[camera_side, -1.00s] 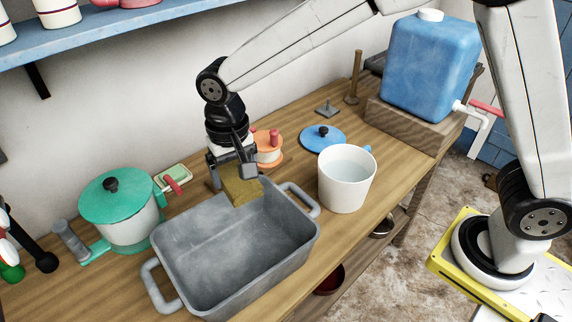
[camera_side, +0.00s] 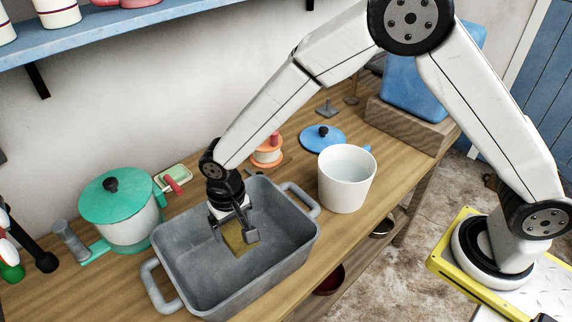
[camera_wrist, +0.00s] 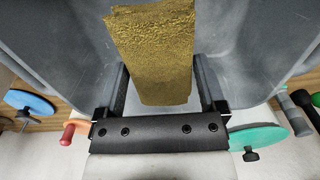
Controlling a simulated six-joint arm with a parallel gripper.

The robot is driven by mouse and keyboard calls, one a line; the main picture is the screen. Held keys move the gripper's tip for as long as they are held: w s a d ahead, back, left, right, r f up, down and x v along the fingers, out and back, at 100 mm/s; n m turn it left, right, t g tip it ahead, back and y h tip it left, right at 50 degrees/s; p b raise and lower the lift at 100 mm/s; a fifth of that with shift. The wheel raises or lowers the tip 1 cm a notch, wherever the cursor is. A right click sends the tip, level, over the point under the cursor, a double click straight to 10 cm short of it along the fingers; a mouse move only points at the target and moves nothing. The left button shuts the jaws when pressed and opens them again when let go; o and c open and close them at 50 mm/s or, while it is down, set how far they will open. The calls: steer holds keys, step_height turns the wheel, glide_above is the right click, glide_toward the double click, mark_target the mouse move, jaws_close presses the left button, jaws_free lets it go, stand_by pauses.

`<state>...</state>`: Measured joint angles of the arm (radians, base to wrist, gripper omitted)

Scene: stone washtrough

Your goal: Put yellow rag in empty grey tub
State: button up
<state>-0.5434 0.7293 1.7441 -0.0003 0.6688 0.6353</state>
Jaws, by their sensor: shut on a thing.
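The yellow rag (camera_side: 236,238) is a mustard-coloured folded piece between the fingers of my gripper (camera_side: 236,230). In the wrist view the rag (camera_wrist: 155,50) extends out past my gripper's fingers (camera_wrist: 160,85). The grey tub (camera_side: 185,290) is rectangular with a handle at each end. My gripper is shut on the rag and reaches down inside the tub's opening. Apart from the rag, I see nothing in the tub. I cannot tell whether the rag touches the tub floor.
A white bucket of water (camera_side: 346,185) stands right of the tub. A green-lidded pot (camera_side: 125,215) stands at its left. An orange spool (camera_side: 267,155) and a blue lid (camera_side: 322,138) lie behind. A blue shelf (camera_side: 130,32) hangs on the wall.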

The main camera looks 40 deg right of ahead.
steer(key=shift+f, duration=4.95)
steer(key=shift+f, duration=0.15)
steer(key=o, duration=1)
steer(key=shift+r, duration=0.2)
steer(key=shift+r, duration=5.95)
steer(key=shift+d, duration=0.1)
